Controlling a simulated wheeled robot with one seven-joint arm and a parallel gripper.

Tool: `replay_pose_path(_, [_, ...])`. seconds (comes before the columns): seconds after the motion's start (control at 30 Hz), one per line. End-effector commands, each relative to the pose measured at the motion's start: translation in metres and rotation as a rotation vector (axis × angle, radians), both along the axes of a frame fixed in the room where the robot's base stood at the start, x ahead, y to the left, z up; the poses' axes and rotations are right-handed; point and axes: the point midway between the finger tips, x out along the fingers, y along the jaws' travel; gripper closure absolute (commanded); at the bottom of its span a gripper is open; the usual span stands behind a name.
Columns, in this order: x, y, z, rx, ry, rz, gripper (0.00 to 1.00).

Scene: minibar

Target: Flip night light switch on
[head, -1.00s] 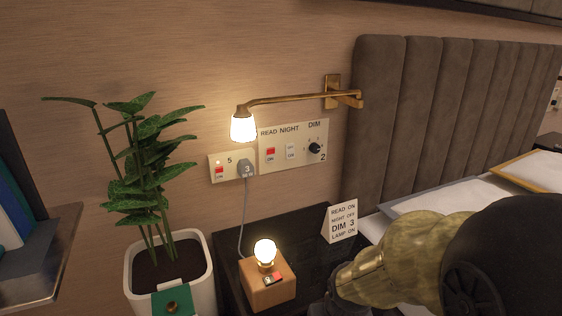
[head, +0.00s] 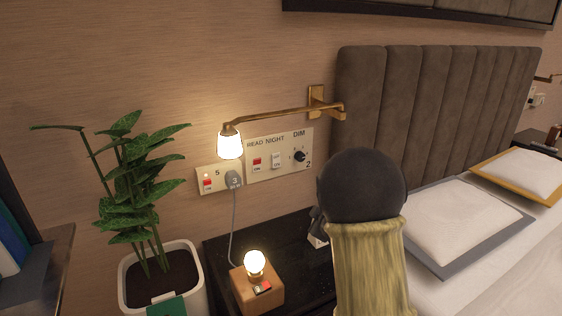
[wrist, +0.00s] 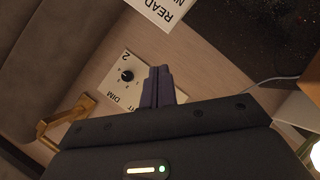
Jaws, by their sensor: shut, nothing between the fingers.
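The night switch (head: 277,160) is a white rocker under the word NIGHT on the cream wall panel (head: 315,137). It sits between the red, lit READ switch (head: 257,164) and the black DIM knob (head: 300,156). In the wrist view, the panel (wrist: 118,96) appears upside down, with the DIM knob (wrist: 127,75) left of the fingers. My gripper (wrist: 160,70) is shut and empty, its dark fingers overlapping the panel in the picture. They hide the part where the night switch is. I cannot tell whether they touch the panel. In the head view my arm hides most of the gripper.
A lit wall lamp (head: 229,146) hangs by the panel on a brass arm. A grey plug (head: 234,180) with a cord sits in the left socket. A small lit lamp (head: 255,263) stands on the black nightstand (head: 217,246). A plant (head: 150,200) stands left, the bed right.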

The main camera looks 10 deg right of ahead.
Motion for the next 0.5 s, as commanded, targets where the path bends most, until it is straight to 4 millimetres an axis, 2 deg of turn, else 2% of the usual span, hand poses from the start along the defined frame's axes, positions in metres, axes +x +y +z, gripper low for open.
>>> replay_pose_path(0.03, [0.021, 0.0, 0.014, -0.086, -0.063, 0.077, 1.0])
replay_pose_path(0.1, [0.045, 0.004, 0.028, -0.207, -0.158, 0.189, 1.0])
replay_pose_path(0.2, [0.068, 0.015, 0.042, -0.362, -0.276, 0.341, 1.0])
replay_pose_path(0.33, [0.083, 0.029, 0.051, -0.489, -0.381, 0.476, 1.0])
replay_pose_path(0.5, [0.086, 0.036, 0.053, -0.532, -0.421, 0.528, 1.0])
